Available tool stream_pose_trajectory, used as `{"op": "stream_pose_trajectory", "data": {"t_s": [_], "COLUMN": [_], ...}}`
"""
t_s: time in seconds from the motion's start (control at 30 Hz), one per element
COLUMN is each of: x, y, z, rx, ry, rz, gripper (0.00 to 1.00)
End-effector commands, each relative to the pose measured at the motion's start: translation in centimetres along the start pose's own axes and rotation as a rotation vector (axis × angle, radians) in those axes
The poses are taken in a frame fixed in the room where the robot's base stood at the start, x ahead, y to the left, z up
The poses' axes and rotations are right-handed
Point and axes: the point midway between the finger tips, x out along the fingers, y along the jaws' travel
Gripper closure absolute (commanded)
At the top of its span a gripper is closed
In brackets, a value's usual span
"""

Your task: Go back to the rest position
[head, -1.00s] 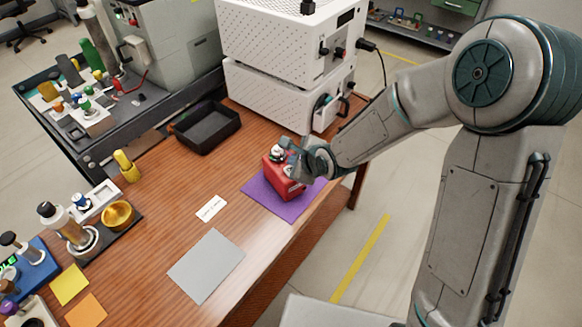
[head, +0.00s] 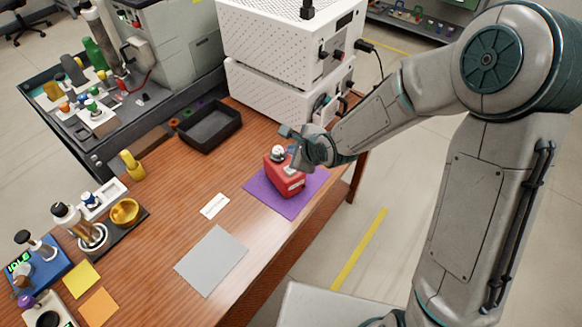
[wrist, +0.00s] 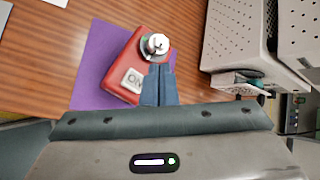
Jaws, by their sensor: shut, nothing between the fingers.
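My gripper (head: 287,133) is in the head view just above and behind a red box (head: 285,177). In the wrist view my gripper (wrist: 158,72) has its two fingers pressed together with nothing between them. The red box (wrist: 128,74) carries a round silver knob (wrist: 155,45) on top and a white label with dark letters, partly hidden by the fingers. The box sits on a purple mat (head: 262,196). I cannot tell from these views how large the gap between fingertips and knob is.
A white perforated machine (head: 285,45) stands behind the box, with a black cable at its right. A black tray (head: 210,130) lies to the left. A grey sheet (head: 212,260) and a white card (head: 215,205) lie flat on the wooden table (head: 165,215). Open floor is at the right.

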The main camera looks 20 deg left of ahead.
Motion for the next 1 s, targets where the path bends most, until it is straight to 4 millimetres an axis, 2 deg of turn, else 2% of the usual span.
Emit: {"op": "stream_pose_trajectory", "data": {"t_s": [0.37,0.47,0.53,0.67,0.8,1.0], "x": [-0.1,-0.9,-2.2,-6.0,-11.1,-18.9], "y": [-0.1,-0.5,-1.0,-2.2,-2.9,-2.6], "z": [-0.1,-0.7,-1.7,-4.3,-7.2,-10.1], "rx": [-0.007,-0.063,-0.149,-0.375,-0.621,-0.919], "ry": [0.004,0.034,0.079,0.201,0.325,0.433], "rz": [-0.001,0.0,0.007,0.043,0.125,0.287], "gripper": [1.0,1.0,1.0,1.0,1.0,1.0]}}
